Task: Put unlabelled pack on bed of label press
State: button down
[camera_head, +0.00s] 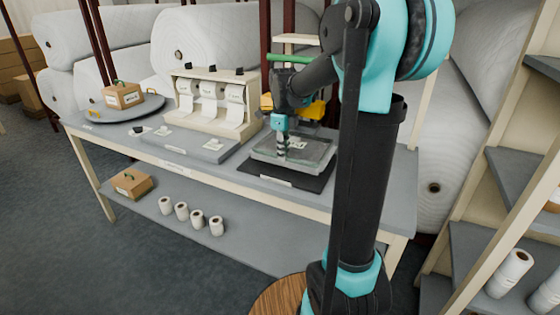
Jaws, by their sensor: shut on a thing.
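The label press, with a yellow body (312,110) and a green lever bar (290,59), stands at the right part of the bench. A dark base plate (285,181) lies at its front. A grey, clear-looking flat pack (312,154) is over this plate, with a small pale patch near its middle. My gripper (282,156) points down at the pack's left-middle part and is shut on it. The fingertips are small and partly merge with the pack. I cannot tell whether the pack rests on the bed or hangs just above it.
A dispenser with three white rolls (208,98) and a grey slab (190,146) stand left of the press. A cardboard box (122,95) sits on a round grey disc (92,114). Another box (131,182) and several small rolls (182,211) are on the lower shelf. My arm hides the bench's right part.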

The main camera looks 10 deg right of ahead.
jog(key=shift+w+a+f, duration=0.15)
jog(key=shift+w+a, duration=0.2)
jog(key=shift+a, duration=0.15)
jog(key=shift+f, duration=1.6)
jog(key=c, duration=1.6)
grip_release()
notch_tip(320, 180, up, 12)
jog(key=shift+s+f, duration=0.1)
jog(key=shift+f, duration=0.05)
jog(key=s+d+f+n, duration=0.1)
jog(key=s+f+n, duration=0.2)
jog(key=n, duration=0.1)
jog(key=s+f+n+t, duration=0.1)
jog(key=s+f+n, duration=0.2)
jog(key=f+n, duration=0.1)
jog(key=s+d+f+n+t, duration=0.1)
jog(key=s+f+n, duration=0.3)
jog(key=shift+s+d+n, duration=0.1)
jog(key=shift+d+n, duration=0.2)
jog(key=shift+n, duration=0.1)
jog(key=s+f+n, duration=0.3)
jog(key=s+n, duration=0.1)
jog(key=s+d+f+n+t, duration=0.1)
jog(key=s+f+n, duration=0.2)
jog(key=n, duration=0.1)
jog(key=s+f+n+t, duration=0.1)
jog(key=s+f+n, duration=0.3)
jog(key=shift+s+d+f, duration=0.1)
jog(key=shift+s+d, duration=0.15)
jog(key=shift+s, duration=0.1)
